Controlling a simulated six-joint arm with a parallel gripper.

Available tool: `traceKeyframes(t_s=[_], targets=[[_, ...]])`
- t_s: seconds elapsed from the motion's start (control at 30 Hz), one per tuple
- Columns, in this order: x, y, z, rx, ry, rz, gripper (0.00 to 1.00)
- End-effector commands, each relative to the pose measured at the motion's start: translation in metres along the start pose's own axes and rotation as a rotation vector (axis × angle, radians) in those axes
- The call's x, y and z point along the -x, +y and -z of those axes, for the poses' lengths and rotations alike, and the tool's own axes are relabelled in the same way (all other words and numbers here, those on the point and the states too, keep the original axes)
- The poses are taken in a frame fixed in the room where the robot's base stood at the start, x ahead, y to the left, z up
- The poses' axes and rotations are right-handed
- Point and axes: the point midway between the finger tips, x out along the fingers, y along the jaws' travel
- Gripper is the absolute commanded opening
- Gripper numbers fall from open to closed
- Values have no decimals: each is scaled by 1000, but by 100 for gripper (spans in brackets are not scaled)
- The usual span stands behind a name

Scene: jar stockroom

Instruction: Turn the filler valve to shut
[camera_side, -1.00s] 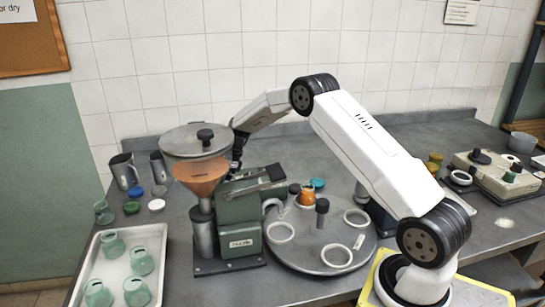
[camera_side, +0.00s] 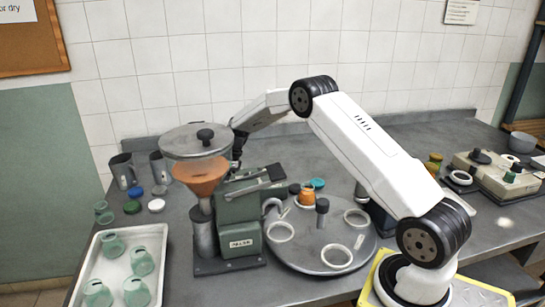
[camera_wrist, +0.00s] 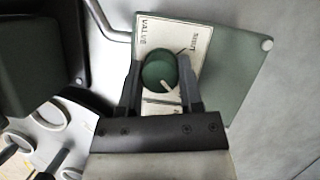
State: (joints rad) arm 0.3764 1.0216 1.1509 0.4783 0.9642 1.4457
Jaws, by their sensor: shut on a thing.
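The filler (camera_side: 240,222) is a green machine with an orange hopper cone (camera_side: 201,176) under a grey lid. In the wrist view its valve knob (camera_wrist: 158,68) is round and green, set on a white plate (camera_wrist: 195,38) marked VALVE and SHUT. The knob's white pointer line is at its lower right, toward the gripper; the SHUT mark lies at the upper right, away from the pointer. My gripper (camera_wrist: 160,72) is shut on the knob, one finger on each side. In the side view my gripper is behind the filler, its fingers and the knob mostly hidden.
A round turntable (camera_side: 310,262) with white rings and an orange-filled jar (camera_side: 307,196) stands right of the filler. A white tray (camera_side: 82,283) of green glass jars is at the left. Metal jugs (camera_side: 124,171) and loose lids (camera_side: 132,207) stand behind it.

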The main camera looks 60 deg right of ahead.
Motion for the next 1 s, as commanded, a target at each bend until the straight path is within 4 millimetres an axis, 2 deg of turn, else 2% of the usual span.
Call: traceKeyframes(t_s=[0.37, 1.0], targets=[[0, -2, 0, 232, 0, -95, 0], [-1, -2, -1, 792, 0, -328, 0]])
